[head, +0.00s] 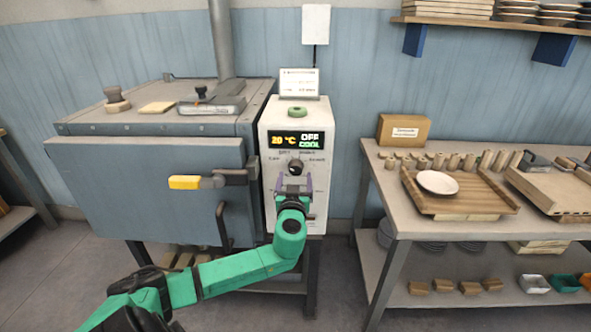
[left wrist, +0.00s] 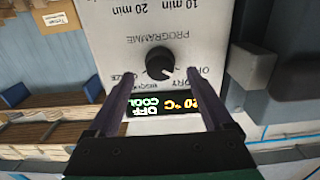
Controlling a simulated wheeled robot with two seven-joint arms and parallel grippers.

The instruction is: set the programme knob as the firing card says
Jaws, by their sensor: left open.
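The black programme knob (head: 296,167) is on the white control box (head: 266,188), under a display (head: 296,139) reading 20 °C, OFF and COOL. My left gripper (head: 295,182) is open and empty just below the knob. In the left wrist view, which is upside down, the knob (left wrist: 158,62) lies between and just beyond the open fingertips (left wrist: 158,76). A small light mark is on its display side; its exact setting is hard to tell. A white card (head: 299,84) stands on the box; its text is too small to read. My right gripper is not in view.
A grey kiln-like cabinet (head: 150,190) with a yellow-ended handle (head: 185,182) stands left of the box. A wooden box (head: 403,131) and a tray with a white plate (head: 438,182) are on the right table.

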